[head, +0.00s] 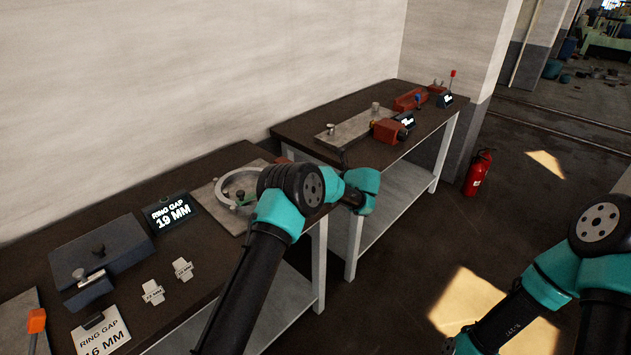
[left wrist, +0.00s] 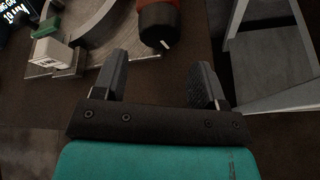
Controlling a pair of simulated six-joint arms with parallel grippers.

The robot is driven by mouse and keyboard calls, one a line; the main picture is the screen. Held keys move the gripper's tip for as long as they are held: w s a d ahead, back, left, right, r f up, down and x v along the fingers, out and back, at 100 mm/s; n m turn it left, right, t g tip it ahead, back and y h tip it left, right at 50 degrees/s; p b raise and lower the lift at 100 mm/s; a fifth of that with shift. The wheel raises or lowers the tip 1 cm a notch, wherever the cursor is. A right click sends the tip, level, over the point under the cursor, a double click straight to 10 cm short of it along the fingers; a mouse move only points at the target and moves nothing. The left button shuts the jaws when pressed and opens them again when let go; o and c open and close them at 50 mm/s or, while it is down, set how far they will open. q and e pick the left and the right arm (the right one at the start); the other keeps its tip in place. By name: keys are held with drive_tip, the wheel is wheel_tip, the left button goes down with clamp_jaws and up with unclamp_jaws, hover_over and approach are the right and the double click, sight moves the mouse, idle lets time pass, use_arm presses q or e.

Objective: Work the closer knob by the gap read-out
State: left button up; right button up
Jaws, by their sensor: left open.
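The gap read-out (head: 170,212) stands on the near bench and shows RING GAP 19 MM. A printed card (head: 103,336) at the lower left reads RING GAP 16 MM. A pale metal ring (head: 238,186) lies on a grey plate behind my left arm. In the left wrist view, a black knob with a white mark (left wrist: 159,27) sits on the end of a red body. My left gripper (left wrist: 160,78) is open and empty, its fingers apart, with the knob ahead and not between them. In the head view my left arm hides the knob. My right gripper is out of frame.
Two small white tags (head: 168,280) and a dark blue block (head: 100,255) lie on the near bench. A second bench (head: 290,130) with similar red devices stands beyond. A fire extinguisher (head: 478,172) is on the floor. A bench leg and lower shelf (left wrist: 275,75) show at right in the wrist view.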

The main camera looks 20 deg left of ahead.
use_arm(q)
drive_tip(key=v, duration=1.1)
drive_tip(key=shift+s+d+r, duration=0.2)
drive_tip(key=shift+d, duration=0.1)
